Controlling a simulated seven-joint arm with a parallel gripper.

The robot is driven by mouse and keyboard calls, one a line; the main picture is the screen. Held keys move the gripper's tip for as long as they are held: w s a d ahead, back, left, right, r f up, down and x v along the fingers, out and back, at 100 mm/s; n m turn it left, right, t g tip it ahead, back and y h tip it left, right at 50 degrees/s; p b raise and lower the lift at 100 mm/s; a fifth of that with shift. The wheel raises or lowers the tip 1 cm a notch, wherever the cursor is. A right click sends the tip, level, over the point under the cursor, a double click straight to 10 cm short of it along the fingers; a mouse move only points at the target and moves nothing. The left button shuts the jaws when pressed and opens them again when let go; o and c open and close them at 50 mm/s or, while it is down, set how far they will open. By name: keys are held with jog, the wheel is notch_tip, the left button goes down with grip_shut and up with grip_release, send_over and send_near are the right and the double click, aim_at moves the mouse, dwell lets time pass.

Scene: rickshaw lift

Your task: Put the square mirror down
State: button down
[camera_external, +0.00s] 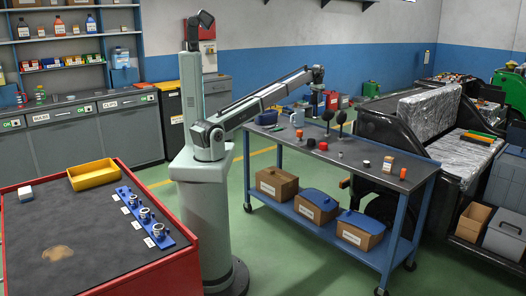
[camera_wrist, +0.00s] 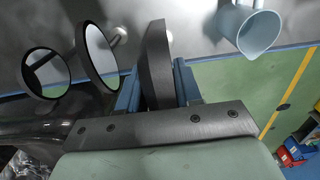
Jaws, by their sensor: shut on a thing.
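The square mirror (camera_wrist: 155,60) is a dark, flat slab seen nearly edge-on in the wrist view. My gripper (camera_wrist: 158,88) is shut on it, with a blue finger on each side. In the external view my gripper (camera_external: 318,88) is over the far side of the workbench (camera_external: 350,165). The mirror is too small and dark to make out clearly there. Whether it touches the bench top cannot be told.
Two round mirrors (camera_external: 328,116) (camera_external: 341,118) stand close by; the wrist view shows them left of the held one (camera_wrist: 45,72) (camera_wrist: 98,52). Several small parts and a jar (camera_external: 388,164) occupy the bench's nearer right.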

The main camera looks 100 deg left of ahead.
jog(key=shift+s+d+r, duration=0.1)
jog(key=shift+s+d, duration=0.15)
jog(key=shift+d, duration=0.1)
jog(key=w+d+m, duration=0.3)
jog(key=d, duration=1.6)
jog(key=w+d+m, duration=0.3)
jog(key=d+m, duration=0.1)
jog(key=d, duration=1.6)
jog(key=w+d+m, duration=0.3)
jog(key=d, duration=1.6)
jog(key=w+a+n, duration=1)
jog(key=w+a, duration=0.8)
jog(key=a, duration=0.1)
notch_tip(320, 180, down, 10)
jog(key=shift+w+r, duration=0.15)
jog(key=shift+w, duration=0.05)
jog(key=c, duration=0.8)
grip_release()
jog(key=shift+o, duration=0.2)
